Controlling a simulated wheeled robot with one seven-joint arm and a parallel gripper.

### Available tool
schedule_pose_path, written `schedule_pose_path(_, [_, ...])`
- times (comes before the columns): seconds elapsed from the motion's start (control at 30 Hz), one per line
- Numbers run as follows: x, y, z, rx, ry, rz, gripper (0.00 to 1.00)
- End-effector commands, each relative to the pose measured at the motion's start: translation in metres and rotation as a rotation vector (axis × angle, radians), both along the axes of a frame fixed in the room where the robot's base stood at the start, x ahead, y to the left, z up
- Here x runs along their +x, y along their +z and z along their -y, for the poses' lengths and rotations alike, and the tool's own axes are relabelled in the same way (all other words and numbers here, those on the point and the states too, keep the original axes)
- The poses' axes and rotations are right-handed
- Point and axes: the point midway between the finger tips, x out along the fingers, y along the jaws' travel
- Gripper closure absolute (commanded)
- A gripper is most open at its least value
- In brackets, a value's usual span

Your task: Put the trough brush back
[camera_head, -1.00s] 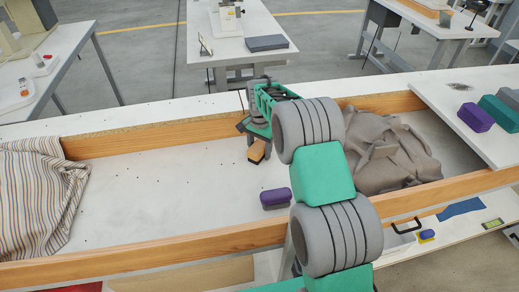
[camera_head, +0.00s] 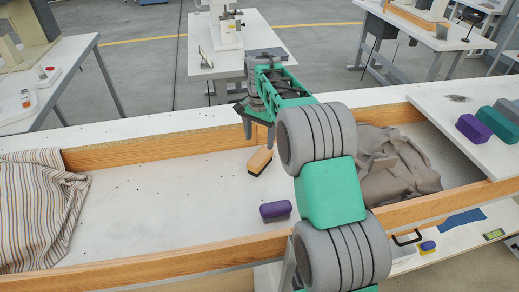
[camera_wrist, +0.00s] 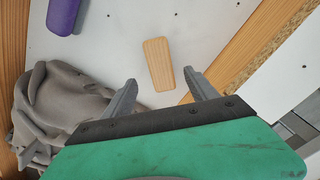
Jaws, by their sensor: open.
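The trough brush, a wooden block (camera_head: 260,161) with a dark underside, lies on the white floor of the wood-sided trough (camera_head: 160,190). In the wrist view the wooden block (camera_wrist: 159,64) lies just beyond my fingers, in line with the space between them. My gripper (camera_head: 258,133) is above and behind the block, near the trough's back wall. In the wrist view my gripper (camera_wrist: 161,90) has its two grey fingers apart with nothing between them. Nothing touches the block that I can see.
A purple block (camera_head: 275,210) lies in the trough near the front rail. Grey cloth (camera_head: 395,165) fills the right part, and striped cloth (camera_head: 40,205) hangs over the left. A white board (camera_head: 470,150) at right holds several coloured blocks. The trough's left-middle floor is clear.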

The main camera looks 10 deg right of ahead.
Motion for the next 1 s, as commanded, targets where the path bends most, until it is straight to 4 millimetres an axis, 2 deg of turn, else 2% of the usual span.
schedule_pose_path(0.13, [-0.012,0.017,0.000,0.000,0.037,0.010,0.33])
schedule_pose_path(0.23, [-0.045,0.035,0.001,-0.001,0.132,0.030,0.33])
schedule_pose_path(0.33, [-0.096,0.052,0.001,-0.006,0.269,0.061,0.33])
schedule_pose_path(0.47, [-0.171,0.054,0.001,-0.018,0.456,0.100,0.33])
schedule_pose_path(0.5, [-0.195,0.050,0.001,-0.024,0.514,0.111,0.33])
schedule_pose_path(0.6, [-0.249,0.035,0.000,-0.038,0.645,0.137,0.33])
schedule_pose_path(0.7, [-0.289,0.017,0.000,-0.050,0.745,0.154,0.33])
schedule_pose_path(0.8, [-0.309,0.004,-0.001,-0.056,0.799,0.162,0.33])
schedule_pose_path(1.0, [-0.315,0.000,-0.001,-0.058,0.815,0.162,0.33])
